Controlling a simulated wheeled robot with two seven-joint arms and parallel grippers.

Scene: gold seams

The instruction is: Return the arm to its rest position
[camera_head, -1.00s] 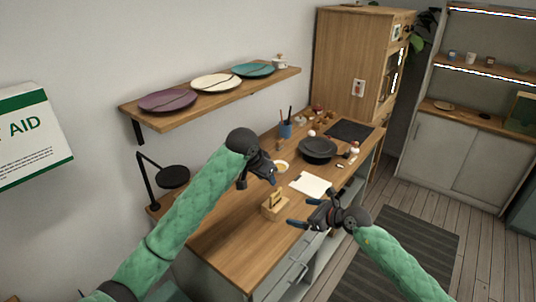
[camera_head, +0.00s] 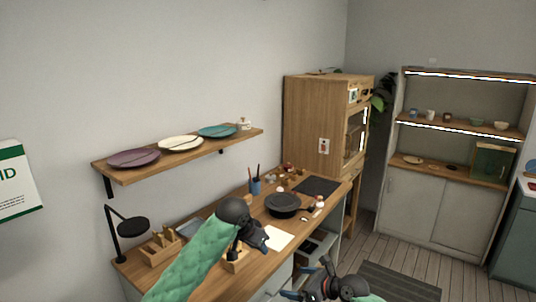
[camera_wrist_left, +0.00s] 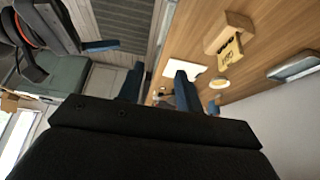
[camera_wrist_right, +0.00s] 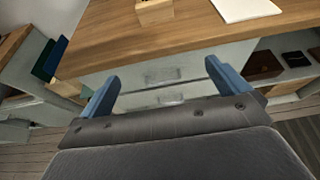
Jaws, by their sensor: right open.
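My right gripper (camera_head: 306,281) is at the bottom edge of the head view, in front of the workbench (camera_head: 196,258). In the right wrist view its two blue fingers (camera_wrist_right: 165,80) are wide apart with nothing between them. The bench's drawers lie beyond them. My left gripper (camera_head: 264,238) shows over the bench in the head view, near a white sheet (camera_head: 279,239) and a small wooden block holder (camera_head: 237,262). In the left wrist view its blue fingers (camera_wrist_left: 158,82) are apart and the gap looks empty. Most of the right arm is out of the head view.
A lamp (camera_head: 133,225), a dark round pan (camera_head: 282,204) and a blue pen cup (camera_head: 255,187) stand on the bench. A wall shelf (camera_head: 190,154) holds purple, white and teal plates. A tall wooden cabinet (camera_head: 312,125) is behind. Floor (camera_head: 400,252) is free at right.

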